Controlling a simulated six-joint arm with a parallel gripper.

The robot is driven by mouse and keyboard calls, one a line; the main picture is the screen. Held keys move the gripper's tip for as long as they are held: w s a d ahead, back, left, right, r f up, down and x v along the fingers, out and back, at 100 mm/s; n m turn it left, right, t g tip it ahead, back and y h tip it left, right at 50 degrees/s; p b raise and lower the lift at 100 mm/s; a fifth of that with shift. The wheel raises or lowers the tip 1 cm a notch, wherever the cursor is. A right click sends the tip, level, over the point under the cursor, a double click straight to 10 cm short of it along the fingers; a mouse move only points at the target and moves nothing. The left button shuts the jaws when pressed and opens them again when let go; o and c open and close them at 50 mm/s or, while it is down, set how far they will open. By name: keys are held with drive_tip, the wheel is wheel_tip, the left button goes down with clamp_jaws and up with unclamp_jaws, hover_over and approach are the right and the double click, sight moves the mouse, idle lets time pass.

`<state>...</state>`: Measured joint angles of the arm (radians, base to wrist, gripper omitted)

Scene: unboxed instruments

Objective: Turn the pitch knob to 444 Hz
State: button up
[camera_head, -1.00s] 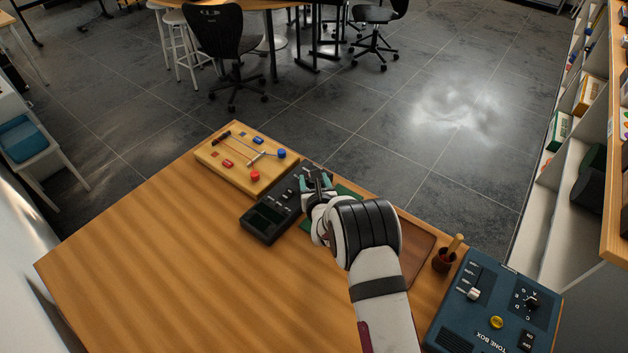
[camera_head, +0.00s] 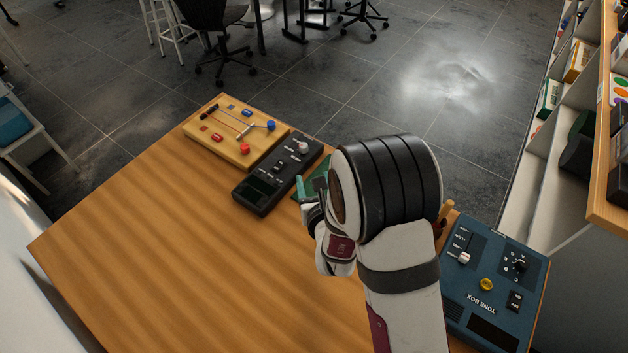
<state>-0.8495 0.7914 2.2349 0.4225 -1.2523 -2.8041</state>
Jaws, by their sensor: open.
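A black device (camera_head: 262,190) with a dark display and small controls lies near the table's far edge; it looks like the tuner. A pale round knob (camera_head: 302,147) stands at its far right end, in plain view. I take it for the pitch knob, but its label and pointer are too small to read. The display's reading is not legible. My gripper (camera_head: 304,196) is just right of the device, apart from the knob and nearer to me. One teal finger shows; my wrist hides most of the rest. It appears empty and open.
A yellow board (camera_head: 205,130) with red and blue parts lies left of the device. A green mat (camera_head: 318,180) lies partly behind my gripper. The blue tone box (camera_head: 490,315) with its slider and knob stands at the right. The table's front left is clear.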

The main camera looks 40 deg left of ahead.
drive_tip(key=shift+s+d, duration=0.1)
drive_tip(key=m, duration=3.6)
approach(304, 147)
drive_tip(key=x, duration=0.9)
